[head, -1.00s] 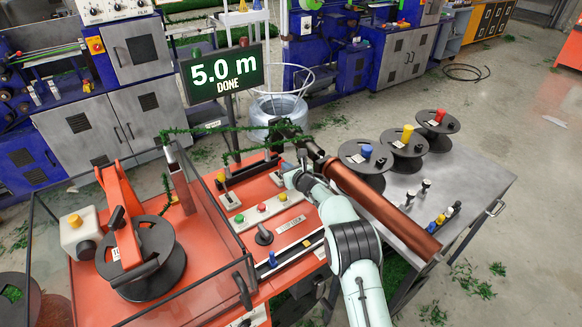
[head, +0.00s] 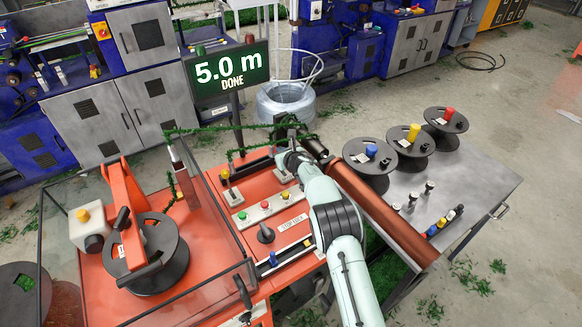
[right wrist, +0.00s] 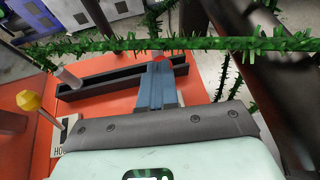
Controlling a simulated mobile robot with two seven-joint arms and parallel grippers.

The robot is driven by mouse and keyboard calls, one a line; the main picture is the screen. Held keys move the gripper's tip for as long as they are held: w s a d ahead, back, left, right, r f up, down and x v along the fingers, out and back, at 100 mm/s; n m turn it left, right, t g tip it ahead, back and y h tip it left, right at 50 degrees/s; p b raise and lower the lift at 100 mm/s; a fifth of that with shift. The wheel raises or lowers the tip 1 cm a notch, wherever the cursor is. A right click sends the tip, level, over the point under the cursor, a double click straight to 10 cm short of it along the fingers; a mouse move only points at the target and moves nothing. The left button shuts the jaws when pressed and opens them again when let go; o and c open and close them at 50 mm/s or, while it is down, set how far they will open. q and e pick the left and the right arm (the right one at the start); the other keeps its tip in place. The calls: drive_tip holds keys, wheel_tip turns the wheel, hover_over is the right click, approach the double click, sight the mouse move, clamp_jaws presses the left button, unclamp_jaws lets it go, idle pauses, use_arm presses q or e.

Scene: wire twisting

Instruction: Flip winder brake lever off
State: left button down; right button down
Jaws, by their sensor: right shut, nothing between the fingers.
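My right gripper (head: 284,152) reaches over the far right part of the orange winder bench. In the right wrist view its blue-grey fingers (right wrist: 158,88) are shut with nothing between them. A small red tip (right wrist: 163,59) shows just beyond the fingers; I cannot tell whether they touch it or whether it is a lever knob. A lever with a yellow knob (head: 223,175) stands on a pale plate left of the gripper. It also shows at the left of the right wrist view (right wrist: 28,101), apart from the fingers. Which lever is the brake is unclear. My left gripper is out of view.
A green garland wire (head: 235,130) crosses above the bench, close over the right gripper. A panel of coloured buttons (head: 264,208) and a black rotary knob (head: 265,234) lie nearer. A copper-coloured roller (head: 376,205) runs right of the arm. The display (head: 228,72) reads 5.0 m DONE.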

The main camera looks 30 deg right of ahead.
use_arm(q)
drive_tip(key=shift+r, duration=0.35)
use_arm(e)
drive_tip(key=shift+s+d+r, duration=0.1)
drive_tip(key=shift+s+r, duration=0.2)
drive_tip(key=shift+r, duration=0.6)
use_arm(q)
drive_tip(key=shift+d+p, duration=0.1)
drive_tip(key=shift+p, duration=0.2)
use_arm(e)
drive_tip(key=shift+r, duration=0.1)
